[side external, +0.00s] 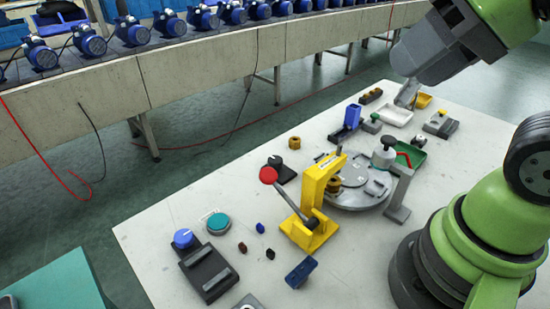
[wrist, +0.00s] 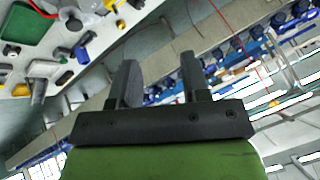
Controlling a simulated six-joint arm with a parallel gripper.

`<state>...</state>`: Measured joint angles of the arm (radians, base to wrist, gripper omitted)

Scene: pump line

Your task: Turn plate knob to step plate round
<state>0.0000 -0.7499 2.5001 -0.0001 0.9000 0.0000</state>
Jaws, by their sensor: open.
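A round grey plate (side external: 362,192) lies on the white table, partly behind a yellow lever press (side external: 318,195) with a red ball handle. A blue knob (side external: 183,238) sits on a dark box near the table's front left. I cannot tell for certain that it is the plate knob. My gripper (side external: 408,92) is high at the upper right of the side view, far from the blue knob and apart from the plate. In the wrist view my gripper (wrist: 161,75) has its two dark fingers apart with nothing between them.
A green button (side external: 218,223) is beside the blue knob. A grey bracket (side external: 399,195) stands right of the plate. A white tray (side external: 395,115) and a green tray (side external: 408,153) lie behind. A conveyor (side external: 200,78) with several blue pumps runs along the back.

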